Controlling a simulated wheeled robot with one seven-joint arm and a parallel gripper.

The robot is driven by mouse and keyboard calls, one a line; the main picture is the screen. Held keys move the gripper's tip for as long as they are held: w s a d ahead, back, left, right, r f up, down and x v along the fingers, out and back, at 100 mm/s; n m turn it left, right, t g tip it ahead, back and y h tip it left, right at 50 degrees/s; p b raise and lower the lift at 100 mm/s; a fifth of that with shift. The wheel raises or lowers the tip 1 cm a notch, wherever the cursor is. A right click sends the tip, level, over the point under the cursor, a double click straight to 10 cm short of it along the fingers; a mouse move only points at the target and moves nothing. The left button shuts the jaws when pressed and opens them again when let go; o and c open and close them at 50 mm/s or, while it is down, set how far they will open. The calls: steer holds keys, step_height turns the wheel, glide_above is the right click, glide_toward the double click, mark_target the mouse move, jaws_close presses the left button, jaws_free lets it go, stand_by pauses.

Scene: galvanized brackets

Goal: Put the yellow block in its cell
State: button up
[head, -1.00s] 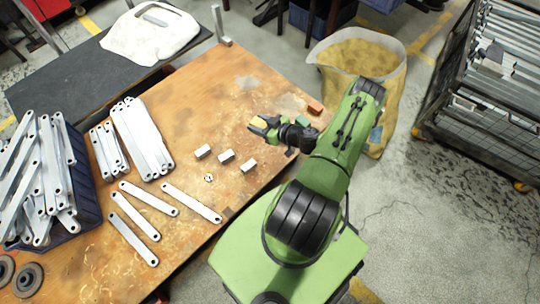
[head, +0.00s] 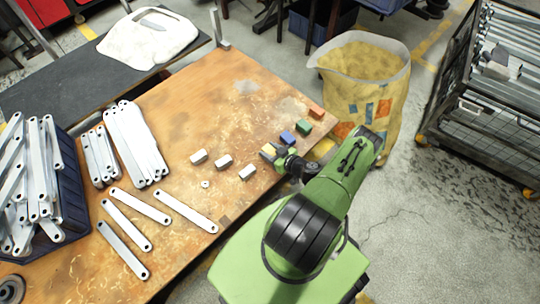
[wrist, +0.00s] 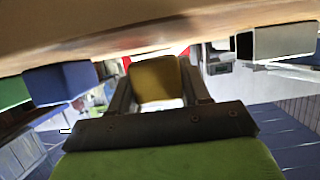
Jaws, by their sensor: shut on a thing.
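The yellow block (head: 269,149) is between the fingers of my gripper (head: 267,153), low over the right part of the wooden table. In the wrist view the yellow block (wrist: 155,80) fills the gap between the two dark fingers of my gripper (wrist: 158,85), which is shut on it. The block's lower edges are hidden in the head view. A blue block (head: 288,137) sits just beyond my gripper, with a green block (head: 303,125) and an orange-red block (head: 316,111) farther along. I cannot make out a marked cell for the yellow block.
Several grey-white blocks (head: 224,162) stand left of my gripper, near a small ring (head: 205,184). Flat metal brackets (head: 140,206) lie at the left, beside a dark blue crate (head: 72,185). A large yellow sack (head: 365,75) stands beyond the table's right edge. The table's back middle is clear.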

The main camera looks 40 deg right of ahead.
steer(key=shift+f, duration=0.4)
steer(key=shift+f, duration=0.2)
steer(key=o, duration=1.2)
steer(key=shift+c, duration=0.2)
steer(key=p+v, duration=0.5)
steer(key=v, duration=1)
steer(key=shift+s+d+r+p, duration=0.25)
steer(key=shift+r+p, duration=0.05)
steer(key=shift+r, duration=0.1)
